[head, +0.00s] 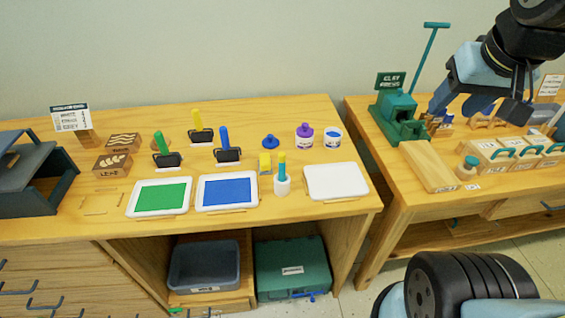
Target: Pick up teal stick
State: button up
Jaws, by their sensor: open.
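A teal stick (282,166) stands upright in a small white holder (282,186) near the front of the left table. It is right of the blue-filled tray and left of an empty white tray. My gripper (477,108) is at the upper right, above the right table, well to the right of the stick. Its two fingers are apart and nothing shows between them.
Green and blue paint trays (160,212) and several upright coloured handles share this table. A green clay press (400,108) with a tall lever is on the right table. A gap separates the tables.

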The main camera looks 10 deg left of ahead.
jog(key=w+a+f+n+g+y, duration=0.1)
jog(key=w+a+f+n+g, duration=0.1)
jog(key=w+a, duration=0.4)
jog(key=n+g+h, duration=0.1)
jog(key=n+g, duration=0.2)
jog(key=n, duration=0.1)
send_over(281, 155)
notch_tip(281, 155, down, 13)
jog(key=shift+s+d+r, duration=0.1)
jog(key=shift+r, duration=0.05)
notch_tip(281, 155, down, 8)
jog(key=shift+f, duration=0.25)
jog(key=shift+w+f, duration=0.15)
jog(key=shift+f, duration=1.2)
jog(key=shift+w+f, duration=0.1)
jog(key=shift+f, duration=1.25)
grip_shut()
